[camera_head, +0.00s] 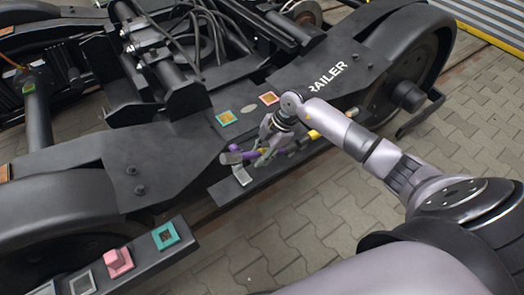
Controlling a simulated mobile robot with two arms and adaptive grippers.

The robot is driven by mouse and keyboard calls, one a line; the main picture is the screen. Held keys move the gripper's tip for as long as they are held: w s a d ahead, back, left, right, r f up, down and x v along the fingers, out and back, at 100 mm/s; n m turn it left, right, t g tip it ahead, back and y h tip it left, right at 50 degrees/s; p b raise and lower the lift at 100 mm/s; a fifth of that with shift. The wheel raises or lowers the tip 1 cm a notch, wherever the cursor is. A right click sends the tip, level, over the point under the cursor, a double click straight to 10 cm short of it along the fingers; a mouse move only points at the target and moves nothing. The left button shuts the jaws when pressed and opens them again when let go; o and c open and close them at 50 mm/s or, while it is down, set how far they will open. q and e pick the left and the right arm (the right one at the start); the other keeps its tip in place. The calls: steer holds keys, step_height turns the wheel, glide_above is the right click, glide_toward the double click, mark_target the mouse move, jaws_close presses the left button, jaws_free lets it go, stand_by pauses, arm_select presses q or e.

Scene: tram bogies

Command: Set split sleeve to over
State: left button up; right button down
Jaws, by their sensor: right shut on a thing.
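My right gripper (264,150) reaches in from the right and points down over the black bogie frame's near ledge. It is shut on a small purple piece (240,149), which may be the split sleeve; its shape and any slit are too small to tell. A grey block (231,158) lies against the left of the purple piece. Green and yellow bits show between the fingers, and a yellow cylindrical end (313,135) shows just right of the gripper. The fingers partly hide what lies between these. I cannot tell whether the purple piece sits around or beside anything. My left gripper is not in view.
A near-left shelf holds a teal frame (165,236), a pink block (117,262) and a pale frame (83,283). Wheels flank the work area. Paving (320,215) is free in front.

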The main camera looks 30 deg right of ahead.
steer(key=shift+a+r, duration=0.1)
steer(key=shift+a, duration=0.1)
steer(key=c, duration=1.2)
jaws_free()
steer(key=v, duration=1.2)
steer(key=shift+s, duration=0.1)
